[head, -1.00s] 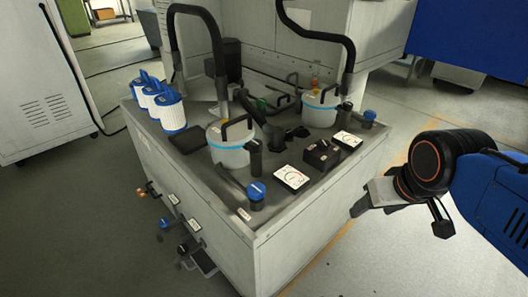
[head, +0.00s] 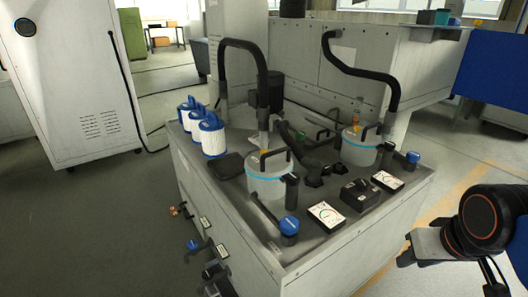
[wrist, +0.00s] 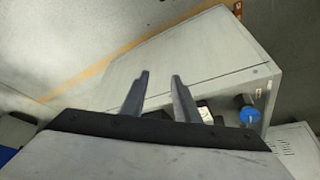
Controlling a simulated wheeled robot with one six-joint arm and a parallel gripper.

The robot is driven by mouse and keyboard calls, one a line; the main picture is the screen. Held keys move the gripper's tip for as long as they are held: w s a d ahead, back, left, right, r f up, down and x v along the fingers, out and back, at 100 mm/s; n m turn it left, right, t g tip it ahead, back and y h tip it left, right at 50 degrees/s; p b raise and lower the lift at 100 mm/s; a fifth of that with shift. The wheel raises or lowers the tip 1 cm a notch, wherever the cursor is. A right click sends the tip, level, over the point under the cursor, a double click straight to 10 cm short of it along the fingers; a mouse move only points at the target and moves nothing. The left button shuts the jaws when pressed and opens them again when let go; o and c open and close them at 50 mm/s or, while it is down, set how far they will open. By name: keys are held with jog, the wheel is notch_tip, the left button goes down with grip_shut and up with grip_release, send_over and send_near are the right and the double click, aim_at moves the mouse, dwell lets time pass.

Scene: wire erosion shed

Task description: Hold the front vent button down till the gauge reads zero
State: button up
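The filter unit's top carries two vessels, each with a blue-capped post and a white dial gauge nearby. The nearer blue cap (head: 289,226) stands at the front corner beside the nearer gauge (head: 326,215). The farther blue cap (head: 412,157) stands near the farther gauge (head: 387,181). The dial readings are too small to tell. Which part is the front vent button is not clear. My gripper (head: 408,252) is right of the unit, apart from it. In the wrist view its fingers (wrist: 158,97) are apart with nothing between them. A blue cap (wrist: 249,115) shows right of the fingers.
The unit's grey cabinet (head: 325,265) has valves and levers on its left side. White filter canisters (head: 212,136), a black box (head: 359,193) and black hoses (head: 361,72) occupy its top. A white cabinet (head: 68,80) stands at left. Floor is clear between them.

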grip_shut()
dwell(1.4)
